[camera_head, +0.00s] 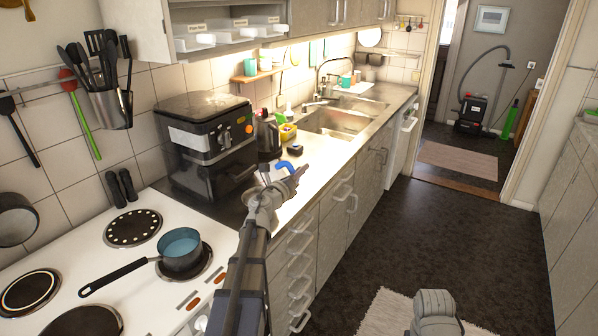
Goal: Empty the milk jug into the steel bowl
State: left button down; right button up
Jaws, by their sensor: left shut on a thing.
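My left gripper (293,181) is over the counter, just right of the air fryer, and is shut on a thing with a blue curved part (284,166). This looks like the handle of the milk jug, but the gripper and wrist hide most of it. A white patch (264,178) shows left of the gripper; I cannot tell whether it is part of the jug. I cannot make out a steel bowl. My right gripper is not in view; only a grey part of my right arm shows at the bottom edge.
A saucepan (181,249) stands on the white stove (110,274), its handle pointing left. The steel sink (335,122) lies beyond. The floor (385,225) at right is open.

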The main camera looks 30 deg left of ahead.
pick_arm(q)
notch_tip(320, 180, down, 6)
jog(key=a+m+b, duration=0.1)
jog(key=m+b, duration=0.4)
jog(key=m, duration=0.1)
jog(key=shift+f+m+b, duration=0.15)
jog(key=shift+m+b, duration=0.15)
jog(key=shift+b, duration=0.1)
jog(key=shift+a+f+m+b, duration=0.2)
jog(key=shift+f+m+b, duration=0.2)
jog(key=shift+s, duration=0.15)
dwell(0.5)
